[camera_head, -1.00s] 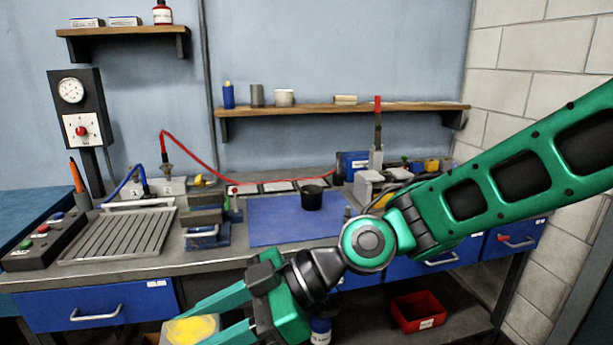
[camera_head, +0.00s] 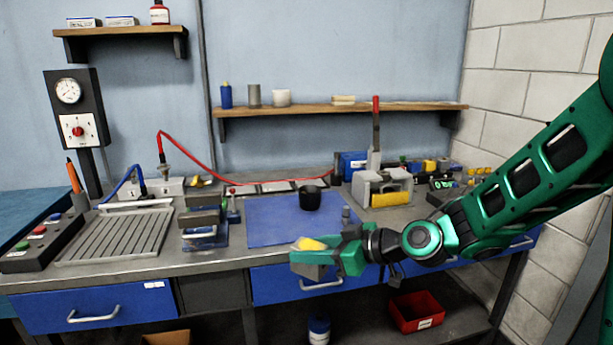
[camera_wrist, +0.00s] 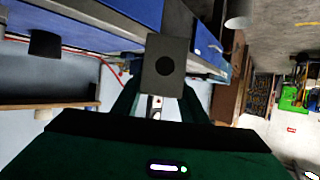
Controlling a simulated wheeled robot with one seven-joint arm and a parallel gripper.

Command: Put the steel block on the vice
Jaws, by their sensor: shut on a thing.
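My gripper (camera_head: 325,254) is shut on a grey block, the steel block (camera_head: 308,258), with a yellow patch on top in the head view. It holds the block in front of the bench's front edge, near the blue mat. In the wrist view the block (camera_wrist: 165,80) shows a flat grey face with a dark round spot, between my fingers. A grey-and-blue device that looks like the vice (camera_head: 205,216) stands on the bench left of the mat, apart from the block. Nothing seems to rest on it, though its top is small in view.
A black cup (camera_head: 310,199) stands on the blue mat (camera_head: 270,228). A red-handled grey device (camera_head: 385,188) stands to its right. A slotted plate (camera_head: 118,236) lies left of the vice. A red cable (camera_head: 200,165) hangs behind. A red bin (camera_head: 417,311) sits on the lower shelf.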

